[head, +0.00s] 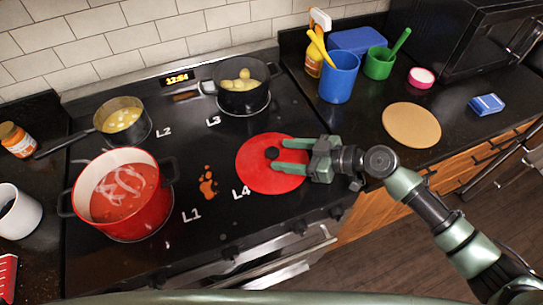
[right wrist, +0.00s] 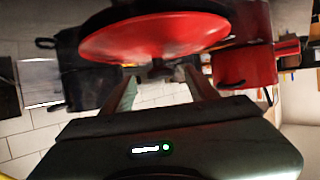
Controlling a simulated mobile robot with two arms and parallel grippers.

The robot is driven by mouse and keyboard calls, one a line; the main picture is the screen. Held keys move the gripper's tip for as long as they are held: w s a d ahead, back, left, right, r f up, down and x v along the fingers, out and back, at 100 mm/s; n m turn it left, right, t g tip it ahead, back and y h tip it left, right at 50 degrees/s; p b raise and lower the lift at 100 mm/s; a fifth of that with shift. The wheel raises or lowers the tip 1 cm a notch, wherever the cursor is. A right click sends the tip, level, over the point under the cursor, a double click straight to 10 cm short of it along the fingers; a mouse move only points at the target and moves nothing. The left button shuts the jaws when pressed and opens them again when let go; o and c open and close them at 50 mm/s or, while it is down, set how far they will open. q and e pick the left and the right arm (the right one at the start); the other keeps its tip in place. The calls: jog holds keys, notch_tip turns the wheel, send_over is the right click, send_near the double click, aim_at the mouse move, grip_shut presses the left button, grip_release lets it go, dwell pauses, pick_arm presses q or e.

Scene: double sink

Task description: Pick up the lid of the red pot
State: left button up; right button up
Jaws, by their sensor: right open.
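The red lid (head: 255,178) is a round disc with a dark knob (head: 271,153), on the stove at the L4 mark. It also shows in the right wrist view (right wrist: 150,35), with its knob (right wrist: 160,73) near the fingertips. My right gripper (head: 279,156) is open over the right half of the lid, its two fingers pointing at the knob and lying to either side of it. I cannot tell whether they touch it. The red pot (head: 110,226) stands uncovered at the front left, filled with red soup. My left gripper is out of view.
A saucepan (head: 125,122) stands at L2 and a dark pot (head: 241,95) at L3, both with yellow food. Blue (head: 339,78) and green (head: 380,66) cups and a round tan board (head: 411,125) are on the right counter. A white mug (head: 22,212) is at the left.

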aim_at(275, 153)
jog(key=p+x, duration=0.1)
jog(key=x, duration=0.1)
jog(key=p+x, duration=0.1)
jog(key=x, duration=0.1)
jog(key=shift+a+r, duration=0.1)
jog(key=shift+r, duration=0.15)
jog(key=shift+w+a+f, duration=0.15)
jog(key=shift+a+f, duration=0.05)
jog(key=shift+f, duration=0.05)
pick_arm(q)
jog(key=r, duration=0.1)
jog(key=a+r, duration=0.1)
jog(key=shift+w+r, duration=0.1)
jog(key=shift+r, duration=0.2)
pick_arm(e)
grip_shut()
